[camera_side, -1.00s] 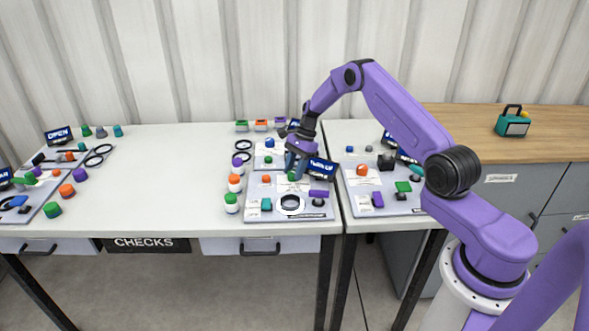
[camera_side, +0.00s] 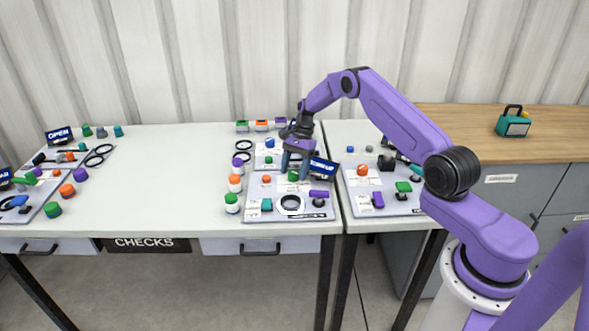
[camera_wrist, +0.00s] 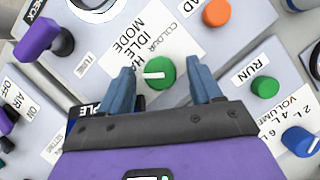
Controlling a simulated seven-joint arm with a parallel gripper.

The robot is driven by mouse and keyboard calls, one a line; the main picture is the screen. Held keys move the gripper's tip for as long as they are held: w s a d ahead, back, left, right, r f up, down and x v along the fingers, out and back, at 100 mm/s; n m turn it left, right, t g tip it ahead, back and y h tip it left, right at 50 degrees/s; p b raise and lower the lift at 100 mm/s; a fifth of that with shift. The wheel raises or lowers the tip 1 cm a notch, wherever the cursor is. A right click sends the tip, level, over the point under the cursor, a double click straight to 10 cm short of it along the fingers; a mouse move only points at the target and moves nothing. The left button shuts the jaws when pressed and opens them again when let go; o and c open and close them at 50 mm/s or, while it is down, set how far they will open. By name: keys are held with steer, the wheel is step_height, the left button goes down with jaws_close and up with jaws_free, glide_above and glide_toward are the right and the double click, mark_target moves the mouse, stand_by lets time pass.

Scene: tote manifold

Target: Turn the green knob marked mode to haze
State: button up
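The green mode knob (camera_wrist: 160,73) sits on a light panel between my fingertips in the wrist view. Its white pointer lies nearly level, its end toward the left finger. Printed text beside it reads MODE and IDLE, with a partly cut word starting HA. My gripper (camera_wrist: 163,70) is open, with a blue finger on each side of the knob and gaps showing. In the side view, my gripper (camera_side: 297,162) hangs just above the green knob (camera_side: 293,176), seemingly clear of it. The fingers hide some of the panel's lettering.
An orange knob (camera_wrist: 217,12), a green RUN knob (camera_wrist: 265,87), a blue knob (camera_wrist: 299,141) and a purple lever (camera_wrist: 38,40) stand around it. A dark-blue sign (camera_side: 323,171) stands close to my gripper.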

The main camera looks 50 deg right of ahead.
steer(key=v, duration=1.7)
steer(key=shift+r, duration=0.2)
steer(key=s+a+r+n+h, duration=0.1)
steer(key=s+a+r+n, duration=0.15)
steer(key=a, duration=0.45)
steer(key=s+a+r+n+g+h, duration=0.1)
steer(key=s+a+r+n, duration=0.2)
steer(key=a, duration=0.5)
steer(key=s+a+r+n, duration=0.2)
steer(key=s+a+n, duration=0.1)
steer(key=a+n, duration=0.3)
steer(key=s+a+r+n+t+h, duration=0.1)
steer(key=s+a+n, duration=0.35)
steer(key=s, duration=0.65)
steer(key=s+a+n+h, duration=0.1)
steer(key=s+a+n, duration=0.35)
steer(key=s, duration=0.65)
steer(key=s+d+f+n, duration=0.1)
steer(key=s+d+n, duration=0.1)
steer(key=s+n, duration=0.2)
steer(key=s+d+f+n+t, duration=0.1)
steer(key=s+d+n, duration=0.2)
steer(key=s, duration=0.6)
steer(key=shift+s+d+f+n, duration=0.2)
steer(key=shift+s+f+n, duration=0.15)
steer(key=shift+f+n, duration=0.1)
